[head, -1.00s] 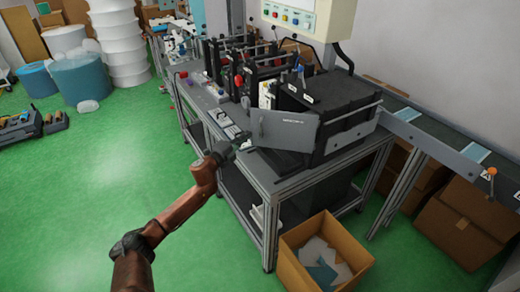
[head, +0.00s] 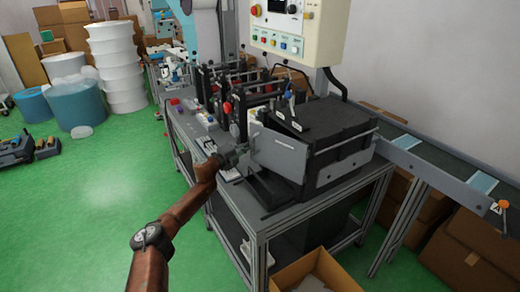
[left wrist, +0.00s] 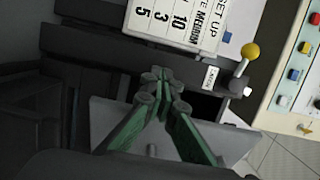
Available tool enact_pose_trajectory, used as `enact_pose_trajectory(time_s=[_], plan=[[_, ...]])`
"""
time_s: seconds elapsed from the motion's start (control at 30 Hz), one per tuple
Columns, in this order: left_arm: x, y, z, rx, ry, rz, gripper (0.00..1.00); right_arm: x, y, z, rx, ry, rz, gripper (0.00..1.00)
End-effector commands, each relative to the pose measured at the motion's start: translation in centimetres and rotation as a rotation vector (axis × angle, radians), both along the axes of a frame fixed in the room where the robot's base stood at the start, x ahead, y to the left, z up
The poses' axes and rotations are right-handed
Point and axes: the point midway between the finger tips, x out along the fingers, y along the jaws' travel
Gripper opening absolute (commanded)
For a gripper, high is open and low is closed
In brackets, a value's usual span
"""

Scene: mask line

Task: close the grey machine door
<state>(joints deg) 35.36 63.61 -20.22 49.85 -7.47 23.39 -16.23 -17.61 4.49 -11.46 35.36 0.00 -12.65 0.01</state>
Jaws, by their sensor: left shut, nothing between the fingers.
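The grey machine door (head: 280,153) stands open at the front left of the black machine (head: 325,125) on the bench. In the left wrist view the grey panel of the door (left wrist: 200,143) lies behind my fingers, with a small peg on it. My left gripper (head: 238,153) is at the door's left edge in the head view; I cannot tell whether it touches. In the left wrist view my left gripper (left wrist: 158,78) has its green-sided fingers together at the tips, with nothing between them. My right gripper is not in view.
A control box (head: 288,25) hangs above the machine. A yellow-knobbed lever (left wrist: 248,52) shows near the fingers in the left wrist view. A conveyor (head: 440,165) runs at the right. A cardboard box (head: 300,270) stands below the bench front.

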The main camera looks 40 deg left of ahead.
Motion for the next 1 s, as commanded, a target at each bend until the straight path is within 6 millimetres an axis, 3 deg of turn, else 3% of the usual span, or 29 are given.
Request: enact_pose_trajectory(time_s=[0.17, 0.53, 1.0], plan=[[-0.4, 1.1, 0.0, 0.0, 0.0, 0.014, 0.0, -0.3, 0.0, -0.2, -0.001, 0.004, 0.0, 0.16], [-0.5, 1.4, 0.0, 0.0, 0.0, 0.017, 0.0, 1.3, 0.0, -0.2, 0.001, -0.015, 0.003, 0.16], [-1.3, 1.5, -0.1, 0.0, 0.002, 0.018, 0.0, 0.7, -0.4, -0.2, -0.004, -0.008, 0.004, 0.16]])
